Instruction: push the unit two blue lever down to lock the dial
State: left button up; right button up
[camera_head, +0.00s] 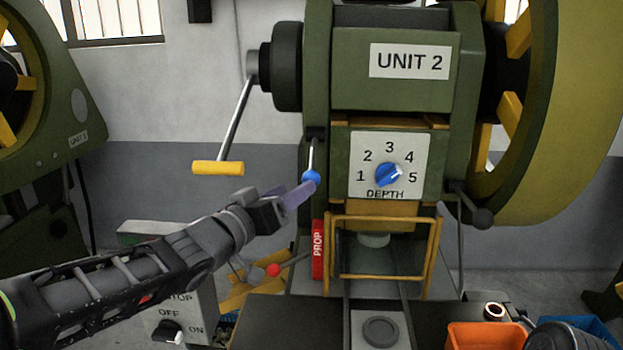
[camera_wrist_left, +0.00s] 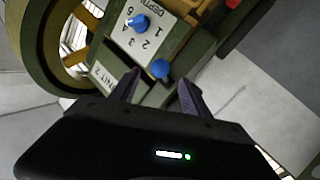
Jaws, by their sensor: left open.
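The unit two lever (camera_head: 311,155) is a short metal rod with a blue ball (camera_head: 311,177) at its lower end, left of the dial panel. The blue dial (camera_head: 388,175) sits on a white plate numbered 1 to 5; its pale tip points up and right, towards 4 and 5. The dial (camera_wrist_left: 139,22) lies beyond. My right gripper is not seen.
A crank with a yellow handle (camera_head: 218,168) hangs above my left arm. A red PROP bar (camera_head: 318,249) and a yellow guard frame (camera_head: 383,277) stand below the lever. A switch box (camera_head: 182,312) is under my forearm. An orange bin (camera_head: 486,337) is at lower right.

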aim_at(313, 155)
pick_arm(q)
jog(key=x, duration=0.7)
jog(key=shift+w+d+f+b, duration=0.1)
jog(key=shift+w+b, duration=0.25)
grip_shut()
dwell(0.3)
dwell(0.8)
